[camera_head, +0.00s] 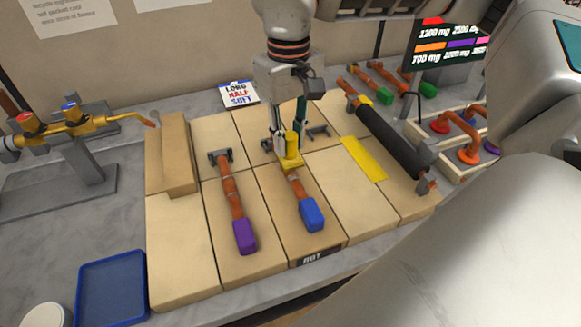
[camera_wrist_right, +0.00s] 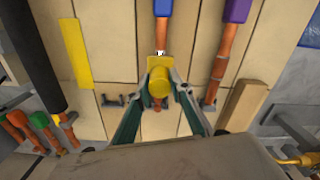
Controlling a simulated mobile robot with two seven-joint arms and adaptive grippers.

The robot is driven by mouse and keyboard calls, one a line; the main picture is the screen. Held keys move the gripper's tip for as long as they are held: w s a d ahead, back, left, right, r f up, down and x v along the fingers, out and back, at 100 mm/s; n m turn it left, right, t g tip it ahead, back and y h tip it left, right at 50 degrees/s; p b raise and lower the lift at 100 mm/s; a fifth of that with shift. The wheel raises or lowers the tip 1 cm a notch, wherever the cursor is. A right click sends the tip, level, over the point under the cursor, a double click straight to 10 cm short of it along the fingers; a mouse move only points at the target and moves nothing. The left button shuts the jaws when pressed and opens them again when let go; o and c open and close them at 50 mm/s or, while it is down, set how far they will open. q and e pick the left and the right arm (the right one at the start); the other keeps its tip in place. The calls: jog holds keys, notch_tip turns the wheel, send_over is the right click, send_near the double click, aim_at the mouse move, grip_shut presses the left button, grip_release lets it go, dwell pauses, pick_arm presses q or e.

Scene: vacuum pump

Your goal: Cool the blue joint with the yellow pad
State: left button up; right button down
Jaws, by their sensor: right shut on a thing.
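The yellow pad (camera_head: 291,159) has a round upright handle and a flat base. My right gripper (camera_head: 290,142) is shut on its handle, fingers pointing down. The handle also shows between the fingers in the wrist view (camera_wrist_right: 158,80). The copper pipe with the blue end block (camera_head: 312,214) lies on the tan boards; the block shows at the top of the wrist view (camera_wrist_right: 163,7). The pad is at the pipe's far end and hides part of it. I cannot tell whether pad and pipe touch. My left gripper is not in view.
A copper pipe with a purple block (camera_head: 244,236) lies to the left. A flat yellow strip (camera_head: 363,158) and a thick black tube (camera_head: 390,138) are to the right. A torch stand (camera_head: 85,150) and an empty blue tray (camera_head: 112,288) are at the left.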

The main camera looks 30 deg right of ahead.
notch_tip(320, 180, up, 3)
jog(key=p, duration=0.2)
jog(key=shift+p, duration=0.4)
jog(key=shift+r+p, duration=0.8)
jog(key=shift+p, duration=0.05)
jog(key=shift+r+p, duration=0.35)
jog(key=shift+r, duration=0.3)
jog(key=shift+r+p, duration=0.3)
jog(key=shift+r, duration=0.4)
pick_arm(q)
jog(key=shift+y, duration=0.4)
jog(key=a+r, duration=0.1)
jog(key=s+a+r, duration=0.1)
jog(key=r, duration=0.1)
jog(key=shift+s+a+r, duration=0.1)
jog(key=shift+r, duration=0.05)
